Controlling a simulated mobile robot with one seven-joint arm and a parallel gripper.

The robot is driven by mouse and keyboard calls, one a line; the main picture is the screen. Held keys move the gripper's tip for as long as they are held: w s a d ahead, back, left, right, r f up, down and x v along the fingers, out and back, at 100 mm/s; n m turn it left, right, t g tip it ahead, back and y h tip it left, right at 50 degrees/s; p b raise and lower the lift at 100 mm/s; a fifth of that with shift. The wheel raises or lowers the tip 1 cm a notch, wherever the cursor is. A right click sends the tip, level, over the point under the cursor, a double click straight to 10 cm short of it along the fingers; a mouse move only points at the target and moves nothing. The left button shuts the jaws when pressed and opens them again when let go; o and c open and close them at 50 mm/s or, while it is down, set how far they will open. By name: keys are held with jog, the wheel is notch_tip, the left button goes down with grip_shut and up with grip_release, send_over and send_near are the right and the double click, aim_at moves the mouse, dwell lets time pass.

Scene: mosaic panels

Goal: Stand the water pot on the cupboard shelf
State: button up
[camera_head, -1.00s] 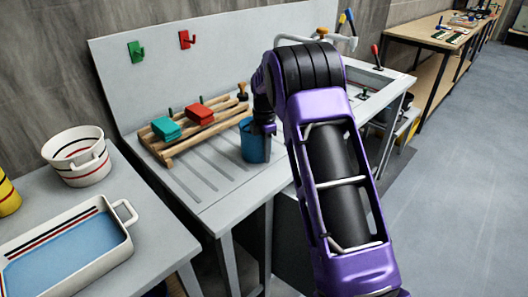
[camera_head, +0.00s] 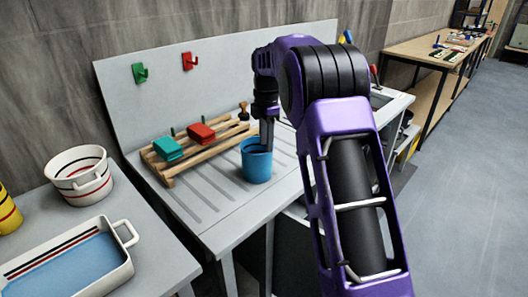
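A blue pot (camera_head: 257,165) stands upright on the ribbed grey drainboard (camera_head: 222,222); it may be the water pot, but I cannot tell what is inside. My gripper (camera_head: 267,138) points down at the pot's rim, with its fingers overlapping the rim's back right part. Whether the fingers touch the pot or are apart is unclear. No cupboard shelf can be made out for certain; a dark area (camera_head: 290,250) shows under the counter, partly hidden by my arm.
A wooden rack (camera_head: 165,172) with a green block (camera_head: 167,150) and a red block (camera_head: 201,133) is left of the pot. A white striped pot (camera_head: 80,174) and a water-filled tray (camera_head: 122,272) stand on the left table. Open floor lies right.

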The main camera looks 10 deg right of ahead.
aim_at(257, 160)
jog(key=w+d+r+m+t+h+p, duration=0.1)
jog(key=w+d+r+m+t+h, duration=0.15)
jog(key=d+r+m+t, duration=0.4)
jog(key=w+d+r+m+t+h, duration=0.2)
jog(key=w+d+r+m+t, duration=0.15)
jog(key=d, duration=0.55)
jog(key=s+a+f+m+g+y, duration=0.1)
jog(key=s+a+f+m+y, duration=0.1)
jog(key=s+a+y, duration=0.5)
jog(key=s+a+f+m+g+y, duration=0.15)
jog(key=s+a+y, duration=0.35)
jog(key=s, duration=0.5)
jog(key=shift+m+t+h, duration=0.35)
jog(key=shift+h, duration=0.3)
jog(key=x, duration=1.8)
jog(key=shift+a+r, duration=0.1)
jog(key=shift+a, duration=0.1)
grip_shut()
